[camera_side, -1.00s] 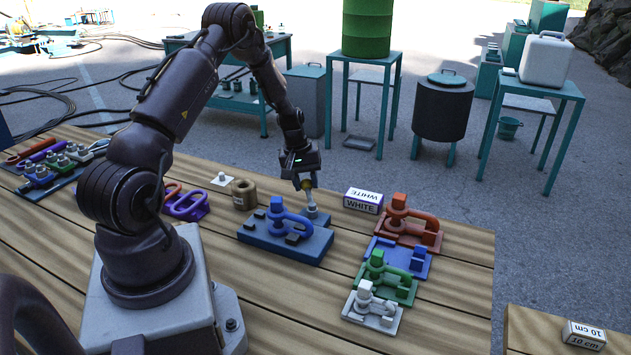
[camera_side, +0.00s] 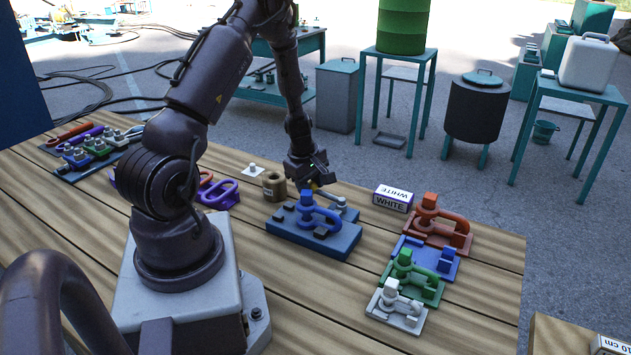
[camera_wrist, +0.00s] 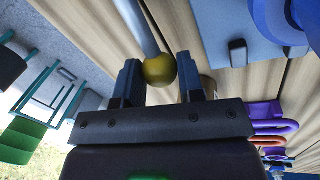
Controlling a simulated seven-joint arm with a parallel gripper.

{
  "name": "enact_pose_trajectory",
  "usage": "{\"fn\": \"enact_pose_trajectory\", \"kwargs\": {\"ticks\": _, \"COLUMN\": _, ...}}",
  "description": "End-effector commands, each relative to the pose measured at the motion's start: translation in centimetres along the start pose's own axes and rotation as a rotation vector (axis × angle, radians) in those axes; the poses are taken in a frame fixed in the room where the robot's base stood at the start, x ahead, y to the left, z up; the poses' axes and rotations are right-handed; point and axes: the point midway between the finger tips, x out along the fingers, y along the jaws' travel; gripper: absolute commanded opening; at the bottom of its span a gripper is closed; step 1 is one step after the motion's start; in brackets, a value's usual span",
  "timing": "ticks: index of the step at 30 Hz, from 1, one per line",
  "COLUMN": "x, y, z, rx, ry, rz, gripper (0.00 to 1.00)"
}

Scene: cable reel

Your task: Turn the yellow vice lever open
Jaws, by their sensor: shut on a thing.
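The vice has a blue base (camera_side: 342,246) with a blue looped clamp (camera_side: 322,214) on top, on the wooden bench. Its lever is a grey rod (camera_side: 331,196) with a yellow ball knob (camera_wrist: 160,70). In the side view the rod leans low to the left from its mount at the back right of the base. My gripper (camera_side: 316,184) is at the lever's end, with its fingers on both sides of the knob. In the wrist view my gripper (camera_wrist: 160,80) is shut on the knob, and the rod (camera_wrist: 137,27) runs away from it.
A tan ring (camera_side: 274,186) stands close to the left of my gripper. A box marked WHITE (camera_side: 393,198) is to the right. Red (camera_side: 437,229), blue, green (camera_side: 412,281) and white (camera_side: 397,309) clamp pieces line the right side. Purple loops (camera_side: 218,194) lie left.

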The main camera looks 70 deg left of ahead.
Motion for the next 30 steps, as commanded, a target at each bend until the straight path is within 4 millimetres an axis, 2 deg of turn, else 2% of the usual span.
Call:
{"fn": "enact_pose_trajectory", "kwargs": {"ticks": 9, "x": -0.24, "y": -0.88, "z": 0.36, "rx": -0.106, "ry": 0.02, "rz": 0.001, "gripper": 0.0}}
{"fn": "enact_pose_trajectory", "kwargs": {"ticks": 24, "x": -0.27, "y": -1.16, "z": 0.48, "rx": -0.128, "ry": 0.021, "rz": -0.002, "gripper": 0.0}}
{"fn": "enact_pose_trajectory", "kwargs": {"ticks": 25, "x": -0.26, "y": -1.16, "z": 0.49, "rx": -0.128, "ry": 0.02, "rz": -0.002, "gripper": 0.38}}
{"fn": "enact_pose_trajectory", "kwargs": {"ticks": 28, "x": -0.26, "y": -1.15, "z": 0.46, "rx": -0.127, "ry": 0.021, "rz": -0.002, "gripper": 0.6}}
{"fn": "enact_pose_trajectory", "kwargs": {"ticks": 30, "x": -0.24, "y": -1.13, "z": 0.44, "rx": -0.127, "ry": 0.022, "rz": -0.001, "gripper": 0.6}}
